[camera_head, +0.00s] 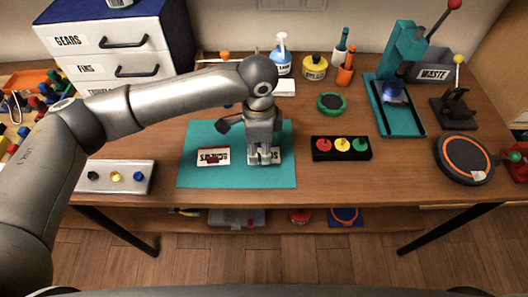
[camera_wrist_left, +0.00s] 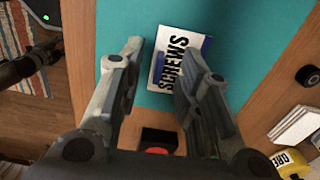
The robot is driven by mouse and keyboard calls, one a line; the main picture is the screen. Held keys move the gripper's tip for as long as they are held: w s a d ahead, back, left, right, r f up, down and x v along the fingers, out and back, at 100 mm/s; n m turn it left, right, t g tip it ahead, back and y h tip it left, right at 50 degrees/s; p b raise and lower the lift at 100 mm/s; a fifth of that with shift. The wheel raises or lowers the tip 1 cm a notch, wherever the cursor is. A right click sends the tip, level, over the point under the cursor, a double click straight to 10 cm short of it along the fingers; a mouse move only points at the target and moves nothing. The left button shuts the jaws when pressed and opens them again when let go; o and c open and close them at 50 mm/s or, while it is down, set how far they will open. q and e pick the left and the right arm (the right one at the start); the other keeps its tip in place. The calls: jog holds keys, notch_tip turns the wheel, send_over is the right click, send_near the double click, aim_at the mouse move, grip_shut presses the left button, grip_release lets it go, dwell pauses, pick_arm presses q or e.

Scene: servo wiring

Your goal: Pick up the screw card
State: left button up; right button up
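The screw card (camera_wrist_left: 167,45) is white with the black word SCREWS and a blue edge. It lies on the teal mat (camera_head: 235,180) and shows ahead of my left fingers in the left wrist view. In the head view my left gripper (camera_head: 263,157) points down over a white card at the mat's right side and hides most of it. In the left wrist view the left gripper (camera_wrist_left: 160,65) has its fingers apart, one overlapping the card's edge. I cannot tell whether they touch it. A second white card (camera_head: 213,156) with a red item lies left on the mat. My right gripper does not show.
A black box with red, yellow and green buttons (camera_head: 341,148) stands right of the mat. A white box with coloured knobs (camera_head: 116,177) stands to the left. A teal press (camera_head: 400,90) and a round black pad (camera_head: 464,159) are at the right. Drawers (camera_head: 115,45) stand at the back left.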

pick_arm(q)
jog(key=shift+f, duration=1.4)
jog(key=shift+a, duration=0.1)
grip_shut()
jog(key=shift+r, duration=0.15)
